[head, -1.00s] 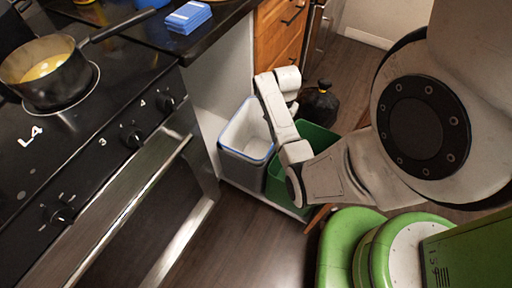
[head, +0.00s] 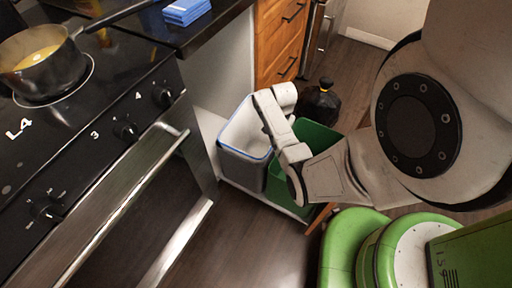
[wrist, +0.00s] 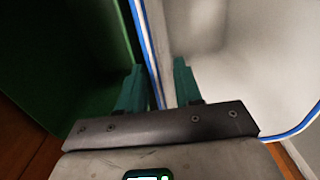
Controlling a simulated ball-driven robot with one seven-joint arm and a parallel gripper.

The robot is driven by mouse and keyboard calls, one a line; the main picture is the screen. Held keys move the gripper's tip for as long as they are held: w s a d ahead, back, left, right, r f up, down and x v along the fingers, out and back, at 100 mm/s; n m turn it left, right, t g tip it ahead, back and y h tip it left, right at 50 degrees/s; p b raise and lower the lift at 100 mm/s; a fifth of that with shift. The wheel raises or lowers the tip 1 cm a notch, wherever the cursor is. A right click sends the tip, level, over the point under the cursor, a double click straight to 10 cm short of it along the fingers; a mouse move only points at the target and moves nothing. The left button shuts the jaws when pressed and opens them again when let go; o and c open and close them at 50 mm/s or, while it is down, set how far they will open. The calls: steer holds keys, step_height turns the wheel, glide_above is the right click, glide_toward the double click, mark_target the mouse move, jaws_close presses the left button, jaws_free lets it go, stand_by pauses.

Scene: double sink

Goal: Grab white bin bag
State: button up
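The white bin bag (head: 244,132) lines a grey bin (head: 240,171), its blue edge running around the rim. In the wrist view the bag (wrist: 235,60) fills the right side, its blue and white edge running down between my fingers. My gripper (wrist: 158,88) has two teal fingers set apart, one on each side of that edge. It is open; I cannot tell whether either finger touches the bag. In the head view my arm reaches over the bins and hides the fingers.
A green bin (head: 316,135) stands right beside the grey one; its dark inside fills the left of the wrist view. A dark bottle (head: 320,103) stands behind. The stove (head: 95,160) is at left, wooden drawers (head: 280,40) behind. Floor in front is clear.

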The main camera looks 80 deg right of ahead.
jaws_close()
stand_by(0.3)
stand_by(0.3)
